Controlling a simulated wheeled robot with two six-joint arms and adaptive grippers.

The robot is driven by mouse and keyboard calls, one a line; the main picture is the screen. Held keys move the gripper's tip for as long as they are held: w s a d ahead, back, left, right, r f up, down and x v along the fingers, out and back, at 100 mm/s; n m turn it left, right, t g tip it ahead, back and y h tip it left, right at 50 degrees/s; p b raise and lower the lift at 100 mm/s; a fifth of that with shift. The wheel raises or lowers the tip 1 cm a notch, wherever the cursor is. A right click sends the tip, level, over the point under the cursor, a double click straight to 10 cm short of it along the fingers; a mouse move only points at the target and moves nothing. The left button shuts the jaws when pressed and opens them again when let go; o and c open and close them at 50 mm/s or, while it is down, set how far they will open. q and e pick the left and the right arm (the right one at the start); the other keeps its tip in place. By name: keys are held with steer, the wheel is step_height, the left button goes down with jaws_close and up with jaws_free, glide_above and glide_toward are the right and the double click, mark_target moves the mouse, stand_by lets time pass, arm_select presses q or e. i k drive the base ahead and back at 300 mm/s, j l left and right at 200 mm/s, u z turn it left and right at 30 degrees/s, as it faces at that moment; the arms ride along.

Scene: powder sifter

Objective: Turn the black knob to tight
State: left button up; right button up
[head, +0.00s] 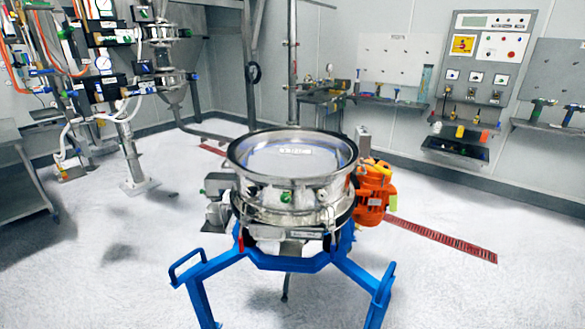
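The round steel sifter (262,190) stands upright in the middle of the head view, on a blue frame (290,262). Its wide top rim surrounds a pale grey surface. A small green fitting (286,197) sits on the front of its body, and another green piece (203,192) shows at its left side. I cannot make out a black knob on the sifter at this size. Neither of my grippers is in view.
An orange motor (373,190) sticks out at the sifter's right. Blue legs with handles spread toward the front. Piping with gauges (103,63) stands at left, and a control panel (485,60) hangs on the back wall. Pale floor (460,290) is open around the sifter.

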mark_target(251, 191)
steer(key=i+j, duration=0.1)
steer(key=j, duration=0.3)
steer(key=i+j, duration=0.15)
steer(key=j, duration=0.25)
steer(key=i+j, duration=0.1)
steer(key=j, duration=0.3)
steer(key=i+j, duration=0.15)
steer(key=j, duration=0.25)
steer(key=i+j, duration=0.1)
steer(key=j, duration=0.3)
steer(key=i+j, duration=0.1)
steer(key=j, duration=0.3)
